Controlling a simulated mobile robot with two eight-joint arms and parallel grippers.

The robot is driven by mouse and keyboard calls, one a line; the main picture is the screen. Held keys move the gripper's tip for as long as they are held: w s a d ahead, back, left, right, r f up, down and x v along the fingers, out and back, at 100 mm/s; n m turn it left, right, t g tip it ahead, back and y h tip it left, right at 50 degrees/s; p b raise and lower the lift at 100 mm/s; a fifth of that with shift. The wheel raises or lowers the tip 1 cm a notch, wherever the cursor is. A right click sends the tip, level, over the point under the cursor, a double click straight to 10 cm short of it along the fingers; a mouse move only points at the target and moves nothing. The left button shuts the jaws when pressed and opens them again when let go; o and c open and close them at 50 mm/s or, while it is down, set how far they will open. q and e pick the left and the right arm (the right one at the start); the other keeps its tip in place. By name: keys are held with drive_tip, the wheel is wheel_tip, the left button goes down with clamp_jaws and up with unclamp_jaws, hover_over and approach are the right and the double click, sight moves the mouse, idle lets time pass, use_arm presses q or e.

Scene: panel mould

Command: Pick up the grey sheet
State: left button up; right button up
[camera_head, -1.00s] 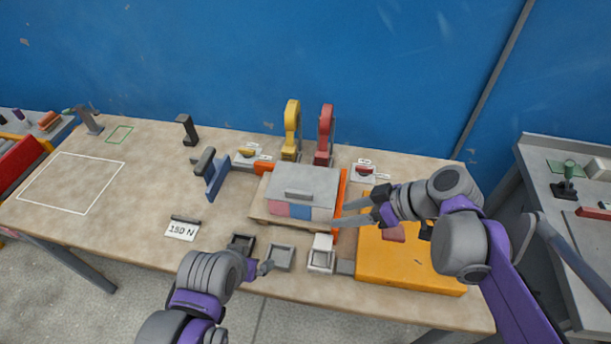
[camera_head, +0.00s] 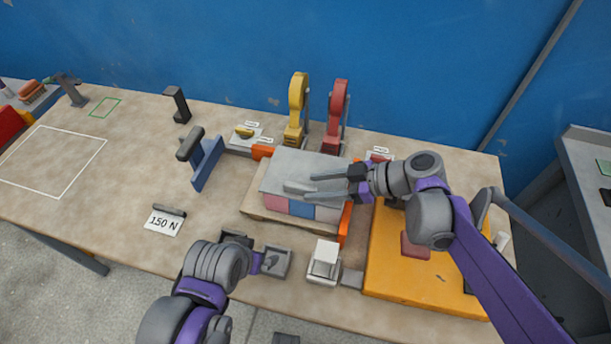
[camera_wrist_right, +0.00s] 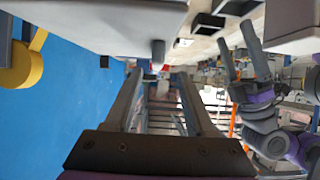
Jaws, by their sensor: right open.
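The grey sheet (camera_head: 305,170) is a flat plate with a raised bar handle, lying on a stack of pink, blue and pale blocks (camera_head: 298,208) on the table. My right gripper (camera_head: 304,182) is open and reaches over the sheet from the right, its fingers at the handle. The fingers partly hide the handle, and I cannot tell whether they touch it. The right wrist view shows the open fingers (camera_wrist_right: 162,88) with a pale surface close by. My left gripper (camera_head: 266,262) is low by the small trays; its two fingers look apart in the right wrist view (camera_wrist_right: 238,55).
Orange stops (camera_head: 345,225) flank the stack. A yellow clamp (camera_head: 297,105) and a red clamp (camera_head: 336,115) stand behind it. An orange board (camera_head: 410,275) lies to the right, and a blue upright tool (camera_head: 207,165) to the left. The table's left part is mostly clear.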

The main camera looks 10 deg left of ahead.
sight(303, 187)
drive_tip(key=x, duration=0.5)
drive_tip(key=shift+w+a+f, duration=0.15)
drive_tip(key=shift+w, duration=0.1)
clamp_jaws()
